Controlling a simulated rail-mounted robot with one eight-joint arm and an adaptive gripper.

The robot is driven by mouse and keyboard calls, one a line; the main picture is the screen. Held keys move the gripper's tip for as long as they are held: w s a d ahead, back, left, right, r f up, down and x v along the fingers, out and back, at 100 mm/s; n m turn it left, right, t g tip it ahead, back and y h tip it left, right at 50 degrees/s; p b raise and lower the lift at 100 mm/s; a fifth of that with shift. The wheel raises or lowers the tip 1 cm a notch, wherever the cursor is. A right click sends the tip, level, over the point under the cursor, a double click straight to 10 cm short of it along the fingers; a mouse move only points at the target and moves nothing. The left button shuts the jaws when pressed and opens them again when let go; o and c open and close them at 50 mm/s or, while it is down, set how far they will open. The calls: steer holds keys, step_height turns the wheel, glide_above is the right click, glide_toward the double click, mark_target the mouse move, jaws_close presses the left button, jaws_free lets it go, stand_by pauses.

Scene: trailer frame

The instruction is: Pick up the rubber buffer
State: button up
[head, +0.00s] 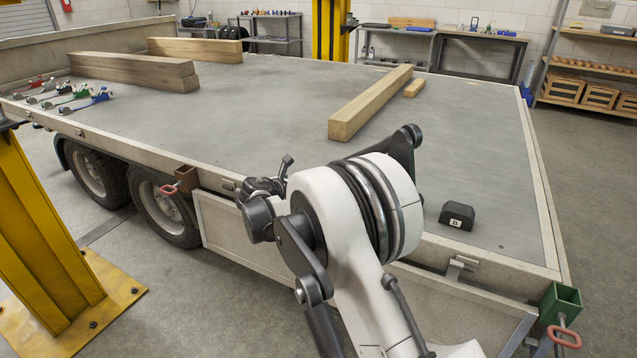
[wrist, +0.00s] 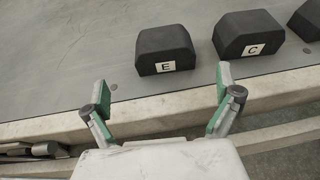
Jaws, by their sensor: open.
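Three black blocks with the look of rubber buffers lie on the grey trailer deck. In the wrist view, one buffer (wrist: 166,50) has a white label E, another buffer (wrist: 248,33) has a label C, and a third buffer (wrist: 308,20) is cut off at the right edge. In the head view, only one black buffer (head: 457,215) shows, near the deck's front edge; its label is too small to read surely. My gripper (wrist: 162,92) is open and empty, its green-padded fingers apart, short of the E and C buffers. In the head view my arm hides it.
The trailer's raised rim (wrist: 60,128) runs below the fingers. A long timber (head: 370,103) and a short wood piece (head: 415,88) lie behind. The middle deck is clear.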

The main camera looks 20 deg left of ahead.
steer(key=x, duration=0.3)
steer(key=shift+w+f, duration=0.2)
steer(key=shift+w, duration=0.05)
steer(key=shift+d+r+b+x, duration=0.15)
steer(key=shift+b+x, duration=0.45)
steer(key=shift+x, duration=0.7)
steer(key=shift+d+r+b+x, duration=0.15)
steer(key=shift+b+x, duration=0.45)
steer(key=shift+x, duration=0.75)
steer(key=shift+c, duration=0.2)
steer(key=c, duration=1.3)
